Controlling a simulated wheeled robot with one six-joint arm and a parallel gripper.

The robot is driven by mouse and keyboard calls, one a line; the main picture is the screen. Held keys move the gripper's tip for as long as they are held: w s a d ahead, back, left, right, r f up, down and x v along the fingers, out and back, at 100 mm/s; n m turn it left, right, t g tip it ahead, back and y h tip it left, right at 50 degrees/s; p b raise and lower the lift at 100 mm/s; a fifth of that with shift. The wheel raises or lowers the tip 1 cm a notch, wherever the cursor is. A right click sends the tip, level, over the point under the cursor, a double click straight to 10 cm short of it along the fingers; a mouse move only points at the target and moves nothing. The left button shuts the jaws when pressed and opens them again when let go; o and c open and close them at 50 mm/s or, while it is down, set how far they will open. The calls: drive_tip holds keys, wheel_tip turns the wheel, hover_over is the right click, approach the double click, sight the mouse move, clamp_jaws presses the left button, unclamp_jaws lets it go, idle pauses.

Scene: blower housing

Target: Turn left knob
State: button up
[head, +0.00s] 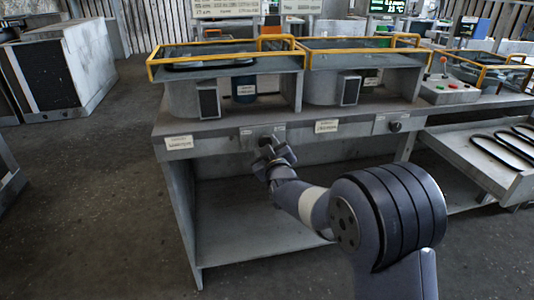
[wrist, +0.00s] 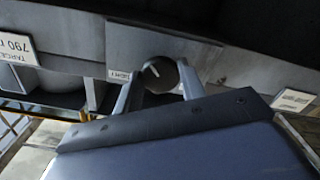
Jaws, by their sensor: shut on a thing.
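The left knob (wrist: 160,74) is a dark round dial with a white pointer mark. It sits on the grey front panel of the bench (head: 220,132). In the wrist view it lies between the two fingers of my gripper (wrist: 156,88), which are closed on its sides. In the head view my gripper (head: 268,147) reaches the panel at the left knob and hides most of it. A small label (wrist: 119,75) is beside the knob in the wrist view.
A second dark knob (head: 395,126) is on the panel to the right. White labels (head: 179,142) are on the panel. Yellow-railed housings (head: 230,60) stand on top. The space under the bench is open. A tray with black belts (head: 480,150) is at right.

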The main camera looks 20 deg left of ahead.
drive_tip(key=shift+m+b, duration=3.55)
drive_tip(key=shift+m, duration=0.75)
drive_tip(key=o, duration=1)
drive_tip(key=shift+c, duration=0.2)
drive_tip(key=shift+s, duration=0.15)
drive_tip(key=p+v, duration=0.1)
drive_tip(key=v, duration=0.9)
drive_tip(key=shift+s, duration=0.25)
drive_tip(key=shift+d, duration=0.1)
